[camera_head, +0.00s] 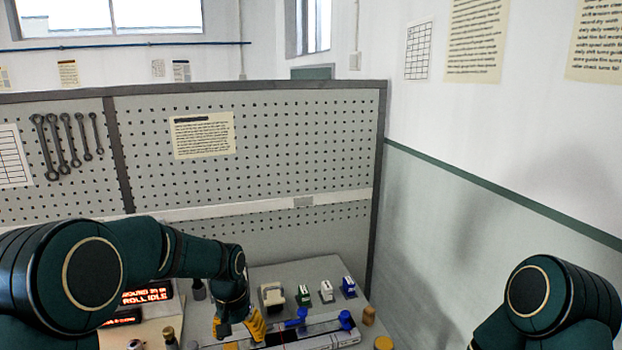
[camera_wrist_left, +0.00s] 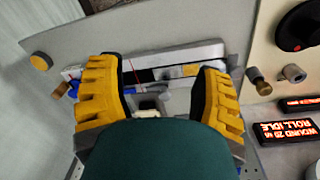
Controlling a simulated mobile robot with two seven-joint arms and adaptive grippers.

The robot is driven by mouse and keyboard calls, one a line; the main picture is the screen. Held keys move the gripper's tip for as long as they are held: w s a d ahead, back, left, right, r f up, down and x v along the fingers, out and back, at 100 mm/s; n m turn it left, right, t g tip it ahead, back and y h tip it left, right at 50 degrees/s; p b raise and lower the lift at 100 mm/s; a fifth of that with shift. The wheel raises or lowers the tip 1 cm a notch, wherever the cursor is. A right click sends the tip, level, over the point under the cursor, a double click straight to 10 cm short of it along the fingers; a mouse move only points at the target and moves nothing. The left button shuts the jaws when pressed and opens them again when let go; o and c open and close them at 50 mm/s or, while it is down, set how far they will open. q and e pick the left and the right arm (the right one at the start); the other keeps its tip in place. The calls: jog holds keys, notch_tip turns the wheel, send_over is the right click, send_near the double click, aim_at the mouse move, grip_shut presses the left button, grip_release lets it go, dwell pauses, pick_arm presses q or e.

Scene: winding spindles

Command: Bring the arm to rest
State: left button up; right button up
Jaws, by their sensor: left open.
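My left arm reaches in from the left in the head view, and its gripper (camera_head: 241,328) hangs over the bench near a long grey rail with blue parts (camera_head: 318,328). In the left wrist view the two yellow ribbed fingers of my left gripper (camera_wrist_left: 160,95) stand wide apart with nothing held between them. The rail (camera_wrist_left: 175,62) runs across behind the fingers, apart from them as far as I can tell. My right arm shows only as a dark green link at the lower right of the head view; its gripper is out of view.
A red-lettered display (camera_head: 147,294) reads "ROLL IDLE". A pegboard (camera_head: 270,150) rises behind the bench. A yellow round knob (camera_head: 383,343) is at the front right.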

pick_arm(q)
notch_tip(320, 180, down, 12)
jog(key=s+d+h+b, duration=0.1)
jog(key=s+b, duration=0.1)
jog(key=s+d+f+n+h+b, duration=0.1)
jog(key=s+d+f+b, duration=0.1)
jog(key=s+f, duration=0.7)
jog(key=s+d+f+n+t+h+b, duration=0.1)
jog(key=s+f+b, duration=0.3)
jog(key=s+f, duration=0.5)
jog(key=shift+s+d+n+t, duration=0.3)
jog(key=shift+s+d+n, duration=0.25)
jog(key=shift+d, duration=0.2)
pick_arm(e)
notch_tip(320, 180, down, 10)
jog(key=shift+a+g, duration=0.3)
